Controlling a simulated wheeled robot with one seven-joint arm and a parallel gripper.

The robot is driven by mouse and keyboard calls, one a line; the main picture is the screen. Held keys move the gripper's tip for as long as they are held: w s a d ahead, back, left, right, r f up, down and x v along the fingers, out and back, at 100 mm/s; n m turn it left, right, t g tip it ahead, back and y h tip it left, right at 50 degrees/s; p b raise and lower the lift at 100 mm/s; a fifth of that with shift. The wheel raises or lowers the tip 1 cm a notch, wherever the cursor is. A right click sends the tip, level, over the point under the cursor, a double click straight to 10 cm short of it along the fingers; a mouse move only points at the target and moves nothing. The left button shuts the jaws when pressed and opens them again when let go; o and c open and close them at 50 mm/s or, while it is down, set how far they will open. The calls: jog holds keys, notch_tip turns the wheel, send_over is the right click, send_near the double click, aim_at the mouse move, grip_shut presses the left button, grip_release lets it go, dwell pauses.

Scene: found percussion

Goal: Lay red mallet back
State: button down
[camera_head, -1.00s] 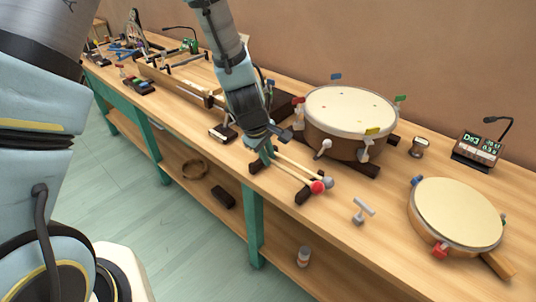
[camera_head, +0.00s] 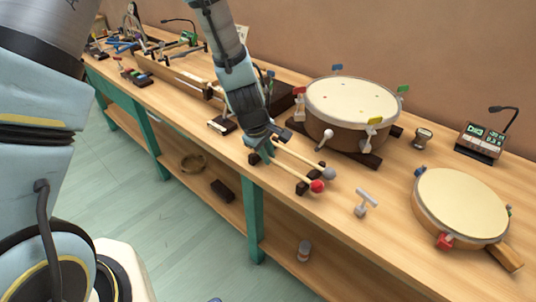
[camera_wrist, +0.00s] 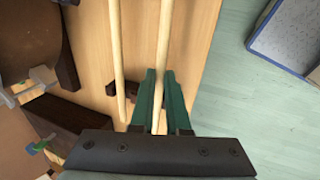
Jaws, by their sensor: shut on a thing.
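The red mallet has a pale wooden stick and a red round head (camera_head: 317,186). My gripper (camera_head: 266,152) is shut on its stick near the end away from the head. In the wrist view the stick (camera_wrist: 163,40) runs between the fingertips of my gripper (camera_wrist: 156,72). The head lies beyond the top of that view. A grey-headed mallet (camera_head: 329,173) lies alongside, apart from it. A dark wooden rest (camera_head: 302,188) is under the sticks near the heads, and a dark piece (camera_wrist: 123,89) shows near my fingers. I cannot tell whether the red mallet touches the rest.
A large drum (camera_head: 350,105) on dark feet stands behind the mallets. A grey T-shaped key (camera_head: 366,202) and a frame drum (camera_head: 460,205) are to the right. The bench front edge is close by, with open floor (camera_wrist: 250,110) beyond.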

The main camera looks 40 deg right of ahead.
jog(key=shift+f, duration=0.1)
jog(key=c, duration=0.8)
grip_release()
jog(key=v, duration=1)
jog(key=shift+a+r, duration=0.1)
jog(key=shift+r, duration=0.25)
